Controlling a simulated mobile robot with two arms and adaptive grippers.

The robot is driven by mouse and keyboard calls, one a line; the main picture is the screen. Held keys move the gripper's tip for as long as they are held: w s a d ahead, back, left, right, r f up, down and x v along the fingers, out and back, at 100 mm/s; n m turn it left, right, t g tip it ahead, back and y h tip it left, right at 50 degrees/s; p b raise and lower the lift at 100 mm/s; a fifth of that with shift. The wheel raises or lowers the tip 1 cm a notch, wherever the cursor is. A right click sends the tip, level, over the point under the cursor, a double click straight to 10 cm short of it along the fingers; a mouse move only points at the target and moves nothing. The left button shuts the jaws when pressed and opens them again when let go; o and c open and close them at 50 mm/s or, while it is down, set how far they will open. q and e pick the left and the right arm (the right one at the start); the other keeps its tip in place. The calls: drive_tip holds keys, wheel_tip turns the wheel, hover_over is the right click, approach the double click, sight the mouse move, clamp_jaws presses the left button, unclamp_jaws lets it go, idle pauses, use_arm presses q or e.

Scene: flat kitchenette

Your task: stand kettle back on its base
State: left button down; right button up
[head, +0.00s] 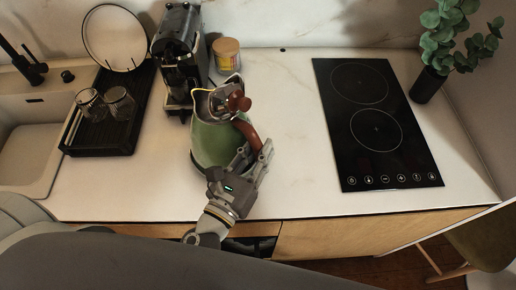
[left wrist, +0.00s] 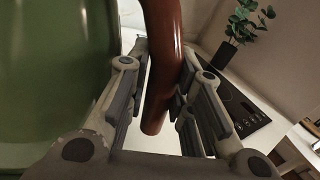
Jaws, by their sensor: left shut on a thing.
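The green kettle (head: 210,143) with a metal top and a reddish-brown handle (head: 246,131) is upright or nearly so over the middle of the counter. My left gripper (head: 254,159) is shut on the handle from the front right. In the left wrist view the handle (left wrist: 163,60) passes between the two fingers of the gripper (left wrist: 162,100), with the green body (left wrist: 55,70) close at the left. A dark edge shows at the kettle's bottom; I cannot tell whether this is the base or whether the kettle is lifted. My right gripper is not in view.
A coffee machine (head: 178,55) and a jar with a wooden lid (head: 226,54) stand behind the kettle. A black rack (head: 115,137) with glasses and a plate is at left, beside the sink (head: 35,150). A black hob (head: 374,125) and a plant (head: 440,45) are at right. Counter between kettle and hob is clear.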

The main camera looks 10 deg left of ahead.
use_arm(q)
drive_tip(key=shift+r, duration=0.25)
idle(0.3)
drive_tip(key=shift+f+b, duration=0.75)
drive_tip(key=c, duration=1.6)
unclamp_jaws()
drive_tip(key=shift+o, duration=0.2)
drive_tip(key=shift+s+f, duration=0.15)
drive_tip(key=shift+f, duration=0.2)
